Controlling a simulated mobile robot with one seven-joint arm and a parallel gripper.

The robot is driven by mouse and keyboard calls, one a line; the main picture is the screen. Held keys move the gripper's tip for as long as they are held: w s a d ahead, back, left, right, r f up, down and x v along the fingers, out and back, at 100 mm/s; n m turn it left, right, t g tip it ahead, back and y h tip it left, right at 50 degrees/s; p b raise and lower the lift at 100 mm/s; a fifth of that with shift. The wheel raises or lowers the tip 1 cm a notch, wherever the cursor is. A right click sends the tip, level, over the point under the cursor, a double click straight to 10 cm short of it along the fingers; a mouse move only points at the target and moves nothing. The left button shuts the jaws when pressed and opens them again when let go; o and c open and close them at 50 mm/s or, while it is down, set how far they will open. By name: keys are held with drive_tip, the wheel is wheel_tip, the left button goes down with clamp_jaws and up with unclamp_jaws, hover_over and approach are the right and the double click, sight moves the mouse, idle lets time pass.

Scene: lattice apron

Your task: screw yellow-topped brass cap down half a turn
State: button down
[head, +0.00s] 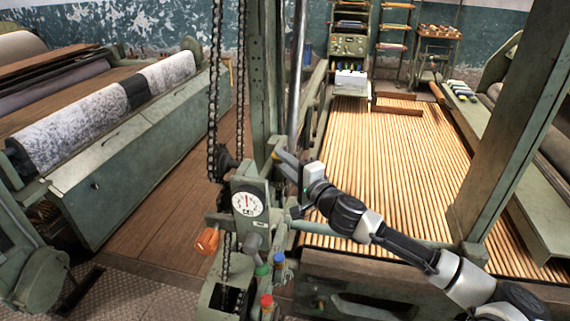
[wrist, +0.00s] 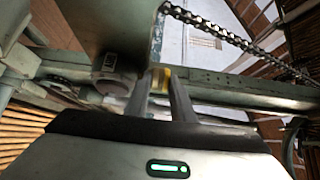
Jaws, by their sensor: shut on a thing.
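The yellow-topped brass cap shows in the wrist view (wrist: 160,78) as a small yellow patch between my fingertips. My gripper (wrist: 160,88) is shut on it, with one finger on each side. The fingers hide most of the cap and what lies under it. In the head view my gripper (head: 281,157) reaches left to the green machine column, just above the dial gauge. A tiny yellow spot of the cap (head: 274,155) shows at the fingertips. I cannot tell how far the cap is turned.
The white dial gauge (head: 247,204) sits below my gripper, with an orange handle (head: 207,240) and coloured knobs (head: 264,270) under it. A chain (head: 216,90) hangs left of the column; a chain (wrist: 215,28) also passes close by in the wrist view. The slatted bed (head: 385,170) spreads to the right.

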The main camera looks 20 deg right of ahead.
drive_tip(key=shift+a+m+h, duration=0.1)
drive_tip(key=shift+m+h, duration=0.4)
drive_tip(key=shift+h, duration=0.3)
drive_tip(key=c, duration=1.8)
unclamp_jaws()
drive_tip(key=shift+s, duration=0.1)
drive_tip(key=s+d+p, duration=0.3)
drive_tip(key=s+p, duration=0.1)
drive_tip(key=s, duration=1.3)
drive_tip(key=shift+p, duration=0.3)
